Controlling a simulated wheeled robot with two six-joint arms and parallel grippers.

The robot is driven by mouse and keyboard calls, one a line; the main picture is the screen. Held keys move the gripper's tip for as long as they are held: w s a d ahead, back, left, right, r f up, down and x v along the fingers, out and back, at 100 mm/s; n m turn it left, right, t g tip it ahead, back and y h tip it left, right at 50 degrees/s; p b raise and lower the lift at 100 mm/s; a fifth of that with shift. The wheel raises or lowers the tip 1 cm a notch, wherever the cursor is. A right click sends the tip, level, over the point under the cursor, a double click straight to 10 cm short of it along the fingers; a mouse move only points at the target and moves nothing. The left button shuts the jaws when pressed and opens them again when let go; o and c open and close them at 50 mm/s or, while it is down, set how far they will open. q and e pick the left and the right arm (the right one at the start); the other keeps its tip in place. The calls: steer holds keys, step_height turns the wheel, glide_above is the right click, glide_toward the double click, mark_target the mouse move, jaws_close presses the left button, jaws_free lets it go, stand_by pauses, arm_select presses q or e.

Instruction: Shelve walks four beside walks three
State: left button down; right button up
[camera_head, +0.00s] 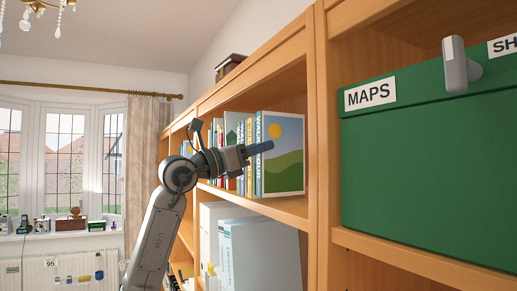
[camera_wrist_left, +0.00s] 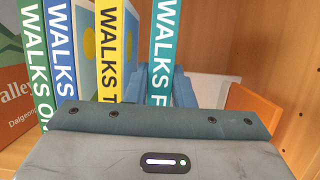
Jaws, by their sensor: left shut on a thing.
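Walks four is a teal-spined book (camera_head: 284,165) with a green-hill and sun cover, standing upright at the right end of the book row. Its spine (camera_wrist_left: 162,50) shows in the left wrist view, the lower letters hidden by my gripper. My left gripper (camera_head: 258,149) is shut on this book, with one finger along its cover. Walks three, with a yellow spine (camera_wrist_left: 108,50), stands just left of it; a narrow gap with part of a cover shows between them. I cannot tell whether walks four touches the shelf board. My right gripper is not in view.
Walks two (camera_wrist_left: 62,45) and walks one (camera_wrist_left: 35,60) stand farther left. A green MAPS box (camera_head: 420,165) fills the nearer bay. White box files (camera_head: 262,255) stand below.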

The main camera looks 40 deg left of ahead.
arm_select(q)
steer(key=shift+f+b, duration=0.4)
steer(key=shift+f, duration=0.05)
stand_by(0.3)
steer(key=c, duration=1.2)
jaws_free()
steer(key=shift+o, duration=0.2)
steer(key=shift+s, duration=0.1)
steer(key=s+a+b, duration=0.4)
steer(key=s+b, duration=0.2)
steer(key=s, duration=0.5)
steer(key=shift+a, duration=0.35)
